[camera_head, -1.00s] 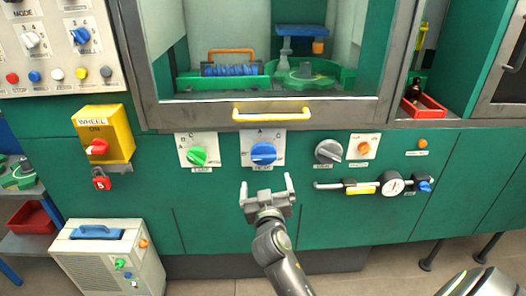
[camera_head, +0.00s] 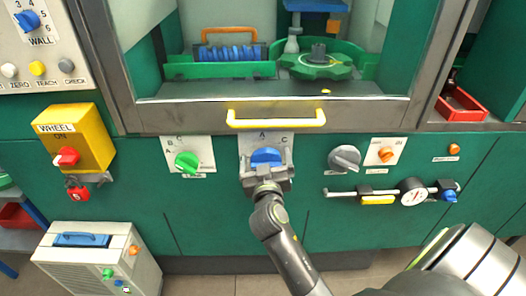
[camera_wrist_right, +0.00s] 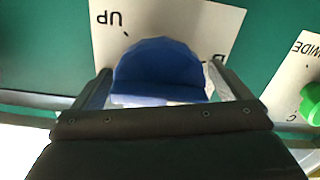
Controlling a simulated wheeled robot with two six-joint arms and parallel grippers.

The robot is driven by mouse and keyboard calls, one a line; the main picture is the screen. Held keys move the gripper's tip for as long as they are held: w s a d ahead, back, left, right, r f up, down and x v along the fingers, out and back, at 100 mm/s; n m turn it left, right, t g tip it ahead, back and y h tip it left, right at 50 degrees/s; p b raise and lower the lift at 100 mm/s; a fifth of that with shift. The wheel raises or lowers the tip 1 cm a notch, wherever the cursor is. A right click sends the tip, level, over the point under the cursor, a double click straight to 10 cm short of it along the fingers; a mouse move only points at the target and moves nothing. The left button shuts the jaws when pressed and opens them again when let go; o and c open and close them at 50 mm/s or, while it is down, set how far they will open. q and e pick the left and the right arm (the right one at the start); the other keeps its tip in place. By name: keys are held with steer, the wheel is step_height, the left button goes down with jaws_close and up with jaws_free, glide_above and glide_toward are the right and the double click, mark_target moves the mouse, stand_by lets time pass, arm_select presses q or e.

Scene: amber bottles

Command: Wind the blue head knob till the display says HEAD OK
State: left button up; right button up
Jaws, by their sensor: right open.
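The blue knob (camera_head: 266,157) sits on a white plate (camera_head: 247,143) marked A and C on the green machine front, below the yellow handle. My right gripper (camera_head: 266,164) is open in front of it, with one finger on each side of the knob. In the right wrist view the blue knob (camera_wrist_right: 160,72) stands between the two open fingers (camera_wrist_right: 168,92); whether they touch it I cannot tell. The plate there shows the upside-down letters UP. No display reading HEAD OK shows. My left gripper is not in view.
A green knob (camera_head: 187,162) is to the left and a grey knob (camera_head: 345,158) to the right. A yellow handle (camera_head: 276,117) juts out above. A yellow WHEEL switch box (camera_head: 75,140) with a red padlock is at left, and a gauge (camera_head: 411,191) on a pipe at right.

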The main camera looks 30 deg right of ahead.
steer(key=shift+s+a+r, duration=0.15)
steer(key=shift+s, duration=0.05)
steer(key=shift+c, duration=1.5)
steer(key=c, duration=0.7)
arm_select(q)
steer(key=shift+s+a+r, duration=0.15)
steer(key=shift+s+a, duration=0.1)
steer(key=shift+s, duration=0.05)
arm_select(e)
steer(key=shift+n, duration=1)
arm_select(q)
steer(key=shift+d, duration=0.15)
arm_select(e)
steer(key=o, duration=1)
steer(key=shift+w, duration=0.1)
